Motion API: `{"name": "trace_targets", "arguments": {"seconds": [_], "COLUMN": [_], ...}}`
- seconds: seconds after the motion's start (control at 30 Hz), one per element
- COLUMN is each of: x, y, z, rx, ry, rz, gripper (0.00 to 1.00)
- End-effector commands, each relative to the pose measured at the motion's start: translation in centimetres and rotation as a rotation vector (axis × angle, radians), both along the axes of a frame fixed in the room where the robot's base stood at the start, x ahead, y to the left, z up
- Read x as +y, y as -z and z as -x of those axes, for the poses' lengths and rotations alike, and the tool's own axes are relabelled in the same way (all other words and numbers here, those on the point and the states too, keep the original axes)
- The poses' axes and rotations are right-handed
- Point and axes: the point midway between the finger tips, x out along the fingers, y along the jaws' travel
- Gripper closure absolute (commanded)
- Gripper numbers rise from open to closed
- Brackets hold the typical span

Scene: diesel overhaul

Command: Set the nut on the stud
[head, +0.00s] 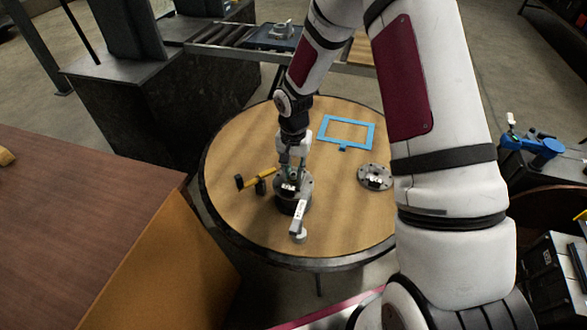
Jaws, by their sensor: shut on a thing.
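My gripper (291,172) points down over a dark round fitting with a grey flange top (305,186) on the round table. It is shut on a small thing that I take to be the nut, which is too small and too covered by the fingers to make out. The fingertips are just above or at the flange top; I cannot tell whether the nut touches it. The stud cannot be made out under the gripper. A second grey flange with holes (375,177) lies flat on the table to the right.
The round wooden table (340,228) also holds a blue rectangular frame (346,119), a yellow-handled tool (259,178) left of the fitting, and a grey tool (298,222) near the front. A brown bench (80,215) stands left. The table's right front is clear.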

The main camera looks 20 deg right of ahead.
Motion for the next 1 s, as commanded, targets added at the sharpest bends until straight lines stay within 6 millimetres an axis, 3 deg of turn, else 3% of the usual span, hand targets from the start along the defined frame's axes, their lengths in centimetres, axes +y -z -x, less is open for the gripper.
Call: {"name": "trace_targets", "arguments": {"seconds": [0.47,0.5,0.57,1.0], "x": [-0.07,-0.07,-0.06,-0.05], "y": [-0.08,-0.08,-0.07,-0.89], "z": [-0.03,-0.03,-0.03,-0.1], "rx": [-0.001,-0.001,-0.001,-0.004], "ry": [0.001,0.001,0.001,0.002], "rz": [0.001,0.001,0.001,0.0], "gripper": [1.0,0.71,0.57,0.56]}}
